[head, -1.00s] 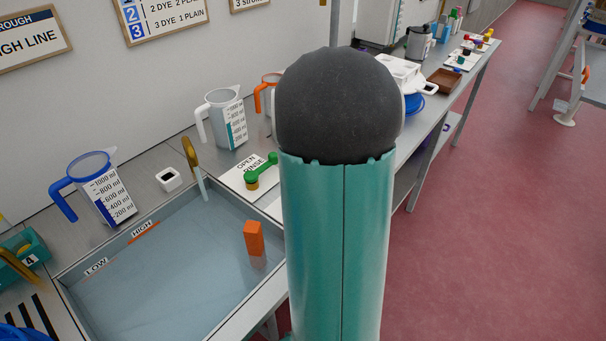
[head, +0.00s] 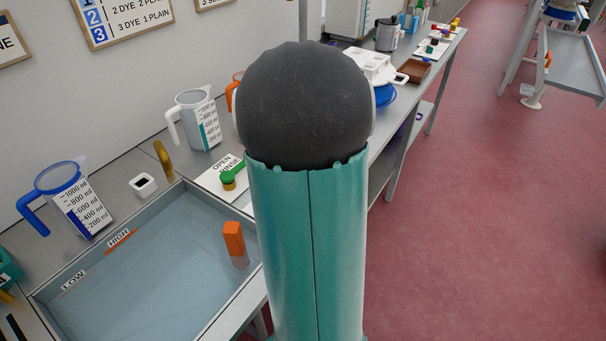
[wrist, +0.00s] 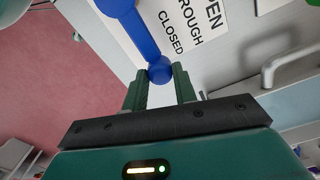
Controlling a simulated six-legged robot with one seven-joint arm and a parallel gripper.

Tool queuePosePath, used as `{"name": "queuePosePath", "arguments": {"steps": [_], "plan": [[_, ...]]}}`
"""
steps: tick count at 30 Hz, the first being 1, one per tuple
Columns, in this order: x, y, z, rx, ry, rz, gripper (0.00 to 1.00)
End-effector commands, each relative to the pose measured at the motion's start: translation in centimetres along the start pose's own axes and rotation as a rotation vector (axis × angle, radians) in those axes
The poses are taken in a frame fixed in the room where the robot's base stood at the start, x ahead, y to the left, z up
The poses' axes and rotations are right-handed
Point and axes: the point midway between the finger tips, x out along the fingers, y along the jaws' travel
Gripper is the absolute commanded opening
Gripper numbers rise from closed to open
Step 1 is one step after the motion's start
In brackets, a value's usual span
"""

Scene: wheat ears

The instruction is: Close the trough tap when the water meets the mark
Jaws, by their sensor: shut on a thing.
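My gripper (wrist: 160,85) is shut on the round knob of a blue tap handle (wrist: 142,35) in the wrist view. The knob lies nearer the word CLOSED than OPEN on the trough card (wrist: 180,28). In the head view my arm hides the handle and gripper. The trough (head: 85,255) holds clear water (head: 150,270), with LOW and HIGH labels on its back rim. An orange mark (head: 122,240) lies by HIGH; I cannot tell exactly how the water stands against it. The brass spout (head: 163,158) shows no stream. An orange block (head: 233,238) stands in the water.
A blue-handled jug (head: 66,195), a white-handled jug (head: 196,120) and a small white box (head: 143,185) stand behind the trough. A green rinse tap handle (head: 232,174) sits on its card. Red floor (head: 460,220) is open to the right.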

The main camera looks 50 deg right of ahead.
Motion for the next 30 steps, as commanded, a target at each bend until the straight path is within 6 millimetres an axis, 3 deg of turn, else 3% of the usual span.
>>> {"name": "queuePosePath", "arguments": {"steps": [6,7,10,22,30], "plan": [[-0.1,0.1,-0.1,0.004,0.001,0.0,0.0],[-0.1,0.1,-0.1,0.003,0.001,0.0,0.3],[-0.1,0.1,-0.1,0.003,0.001,0.0,0.49],[-0.7,0.0,-0.1,0.0,0.002,-0.001,0.5],[-5.6,-0.1,-0.1,-0.001,0.002,-0.004,0.5]]}}
